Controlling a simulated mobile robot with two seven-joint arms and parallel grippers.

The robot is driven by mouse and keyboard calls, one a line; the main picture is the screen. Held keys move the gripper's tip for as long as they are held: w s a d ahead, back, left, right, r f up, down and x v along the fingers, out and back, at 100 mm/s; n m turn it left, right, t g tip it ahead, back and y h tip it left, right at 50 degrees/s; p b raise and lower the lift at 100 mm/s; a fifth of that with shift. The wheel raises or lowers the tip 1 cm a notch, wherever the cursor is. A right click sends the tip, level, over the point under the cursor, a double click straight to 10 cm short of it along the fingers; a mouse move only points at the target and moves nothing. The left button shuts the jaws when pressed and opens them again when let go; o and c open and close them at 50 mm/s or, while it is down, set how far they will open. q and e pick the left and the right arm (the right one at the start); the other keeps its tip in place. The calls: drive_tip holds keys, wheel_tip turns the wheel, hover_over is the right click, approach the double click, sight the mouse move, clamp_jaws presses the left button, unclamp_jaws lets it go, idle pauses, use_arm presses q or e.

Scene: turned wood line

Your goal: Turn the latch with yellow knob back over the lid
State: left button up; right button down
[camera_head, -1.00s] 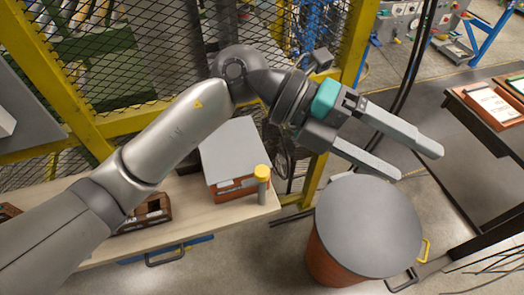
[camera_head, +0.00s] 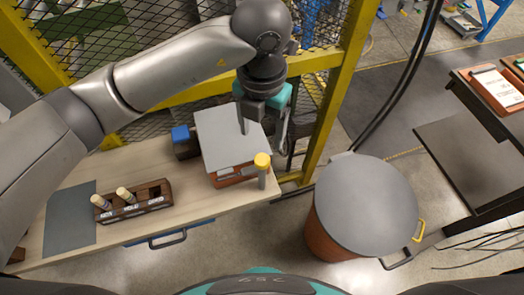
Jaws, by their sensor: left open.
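A box with a flat grey lid (camera_head: 222,138) and a reddish-brown body (camera_head: 235,182) sits at the right end of the wooden bench. The latch with yellow knob (camera_head: 262,160) stands at the lid's front right corner. Its grey stem shows below the knob, beside the box, and the knob is off the lid's top. My left gripper (camera_head: 262,128) points down at the lid's right edge, behind the knob. Its fingers are apart and empty, one over the lid and one to its right. I cannot tell whether a finger touches the lid. My right gripper is out of view.
A blue item (camera_head: 181,135) is left of the box. A round grey-topped drum (camera_head: 367,203) stands to the right. Yellow-framed mesh fencing (camera_head: 335,95) runs behind.

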sight(262, 159)
use_arm(q)
wheel_tip(262, 159, down, 10)
drive_tip(key=shift+r+p, duration=0.25)
drive_tip(key=shift+p, duration=0.15)
drive_tip(key=shift+c, duration=0.2)
clamp_jaws()
